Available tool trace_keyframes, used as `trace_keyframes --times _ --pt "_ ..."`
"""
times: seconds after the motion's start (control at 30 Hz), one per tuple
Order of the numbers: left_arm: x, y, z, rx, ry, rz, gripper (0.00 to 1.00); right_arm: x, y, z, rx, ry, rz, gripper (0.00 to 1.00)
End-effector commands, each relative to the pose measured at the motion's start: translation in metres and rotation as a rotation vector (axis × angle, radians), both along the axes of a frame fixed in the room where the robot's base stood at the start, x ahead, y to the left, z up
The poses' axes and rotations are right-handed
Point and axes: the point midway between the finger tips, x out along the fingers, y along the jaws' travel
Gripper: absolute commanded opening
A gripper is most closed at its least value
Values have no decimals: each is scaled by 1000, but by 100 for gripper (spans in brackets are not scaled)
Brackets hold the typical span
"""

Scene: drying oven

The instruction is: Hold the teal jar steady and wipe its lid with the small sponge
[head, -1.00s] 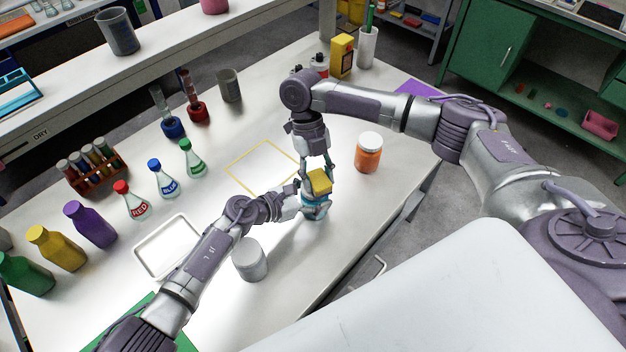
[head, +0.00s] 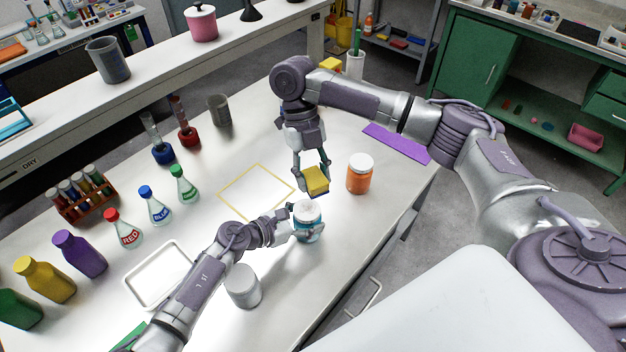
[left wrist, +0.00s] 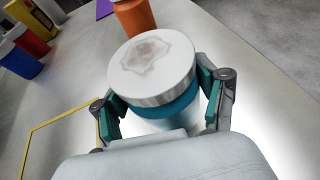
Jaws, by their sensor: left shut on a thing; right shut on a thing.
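The teal jar (head: 308,226) stands upright on the white bench, with a white lid (head: 306,209). My left gripper (head: 306,232) is shut around the jar's body. The left wrist view shows the jar (left wrist: 178,106) between the two fingers, and a greyish smudge marks the top of its lid (left wrist: 152,62). My right gripper (head: 313,176) is shut on the small yellow sponge (head: 316,180), which has a dark underside. The sponge is held above the bench, behind the jar's lid and apart from it.
An orange jar (head: 360,176) stands to the right of the sponge. A grey-white cylinder (head: 243,288) stands in front of my left forearm. A yellow outlined square (head: 222,197) and a white tray (head: 137,290) lie to the left. Flasks and bottles line the bench's left side.

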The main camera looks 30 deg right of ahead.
Motion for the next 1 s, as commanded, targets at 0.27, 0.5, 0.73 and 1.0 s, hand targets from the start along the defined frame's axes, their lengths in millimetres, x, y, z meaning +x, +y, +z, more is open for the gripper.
trace_keyframes --times 0.27,0.5,0.73,1.0 --pt "0 0 0 0 0 0 37 0 0 1 0 0 0 13" --pt "0 0 0 0 0 0 37 1 0 0 0 -1 0 13" --pt "0 0 0 0 0 0 37 11 -1 -1 0 0 0 13" --pt "0 0 0 0 0 0 37 11 0 -16 0 2 1 13"
